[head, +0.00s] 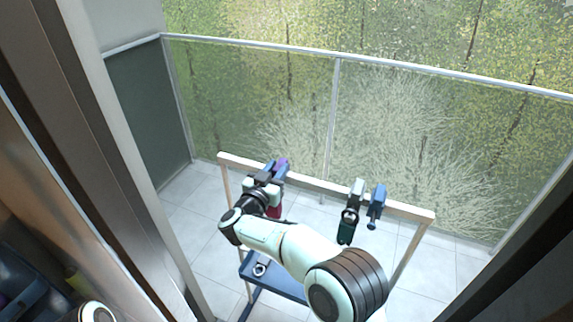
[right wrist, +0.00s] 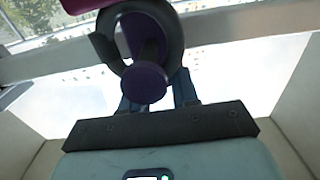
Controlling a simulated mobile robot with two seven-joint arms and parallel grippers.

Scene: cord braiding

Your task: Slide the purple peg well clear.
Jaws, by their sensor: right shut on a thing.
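The purple peg (head: 282,163) is at the left part of the wooden frame's top bar (head: 318,184). In the right wrist view its round purple end (right wrist: 145,83) faces the camera, with a dark curved holder around the part behind it. My right gripper (head: 265,178) is at the bar there, shut on the purple peg; its fingers show on both sides of the peg in the right wrist view (right wrist: 158,98). The gripper hides part of the peg in the head view. My left gripper is not in view.
A grey-white holder (head: 357,188) and a blue one (head: 378,194) sit further right on the bar, with a dark green piece (head: 347,230) hanging below. A crimson piece (head: 274,211) hangs below my gripper. A blue shelf (head: 283,285) is low down. A glass railing stands behind.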

